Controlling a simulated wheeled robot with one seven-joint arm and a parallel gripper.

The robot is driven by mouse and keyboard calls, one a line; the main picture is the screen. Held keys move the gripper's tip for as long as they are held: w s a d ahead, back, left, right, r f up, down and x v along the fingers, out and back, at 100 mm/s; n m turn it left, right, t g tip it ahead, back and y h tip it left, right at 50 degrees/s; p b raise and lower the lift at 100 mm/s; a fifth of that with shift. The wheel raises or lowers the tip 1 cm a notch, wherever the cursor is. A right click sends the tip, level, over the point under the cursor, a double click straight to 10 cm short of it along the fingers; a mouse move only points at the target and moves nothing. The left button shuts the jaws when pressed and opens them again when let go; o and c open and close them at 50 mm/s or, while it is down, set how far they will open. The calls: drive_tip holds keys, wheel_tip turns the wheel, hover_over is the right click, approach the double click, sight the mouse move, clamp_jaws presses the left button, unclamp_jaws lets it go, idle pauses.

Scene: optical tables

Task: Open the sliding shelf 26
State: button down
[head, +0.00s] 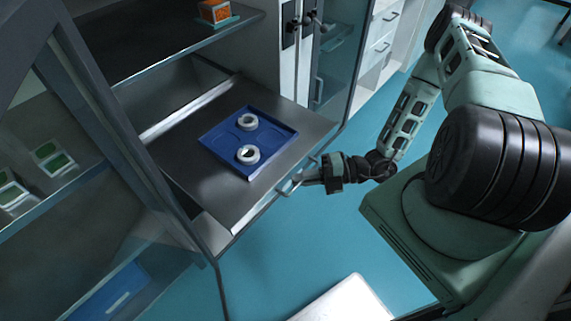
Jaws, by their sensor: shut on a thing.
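The sliding shelf (188,175) is a dark grey metal board in the cabinet, and its front part sticks out past the cabinet frame. A light metal handle (289,187) runs along its front edge. My gripper (303,179) is at that handle, reaching in from the right, and is shut on it. The fingertips are small and dark here, so the exact grasp is hard to make out.
A fixed shelf above holds an orange box (214,11). A glass cabinet door (340,50) stands to the right of the shelf. Glass-fronted shelves with green-and-white items (52,158) are at left. A white surface (345,301) is at the bottom. Blue floor (290,255) is clear below the handle.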

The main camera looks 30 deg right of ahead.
drive_tip(key=shift+s+d, duration=0.25)
drive_tip(key=shift+s, duration=0.45)
drive_tip(key=shift+s+d, duration=0.2)
drive_tip(key=shift+s, duration=0.5)
drive_tip(key=c, duration=1.8)
unclamp_jaws()
drive_tip(key=b+v, duration=0.3)
drive_tip(key=v, duration=1.4)
drive_tip(key=shift+d, duration=0.2)
drive_tip(key=shift+r, duration=0.15)
